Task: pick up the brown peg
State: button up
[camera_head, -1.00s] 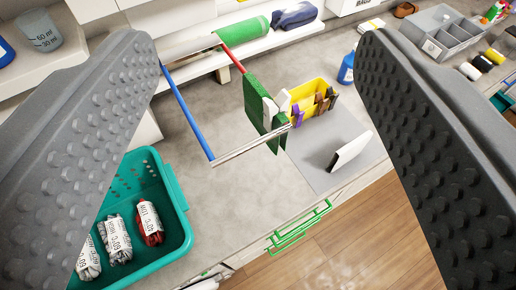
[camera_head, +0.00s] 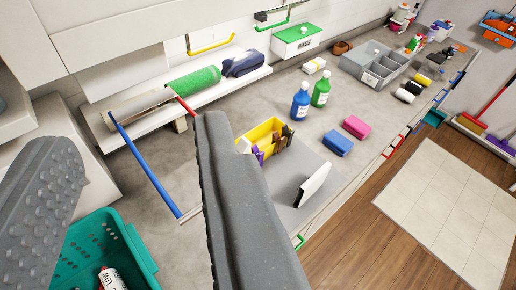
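A small yellow box (camera_head: 244,145) stands on the worktop right of centre and holds several pegs. A brown peg (camera_head: 287,134) stands at its right end. A darker brown peg beside it and a purple peg (camera_head: 259,155) also show. My gripper (camera_head: 138,140) is open and empty, with its two dark grey studded fingers wide apart at the left. The right finger is just left of the yellow box in the picture and hides part of that area. The pegs are not between the fingers.
A teal basket (camera_head: 90,255) is at lower left. A blue rod (camera_head: 146,165) shows between the fingers.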

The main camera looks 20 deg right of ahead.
aim_at(276, 138)
jog(key=u, duration=2)
jog(key=k, duration=1.8)
jog(key=z, duration=2.2)
jog(key=i, duration=1.65)
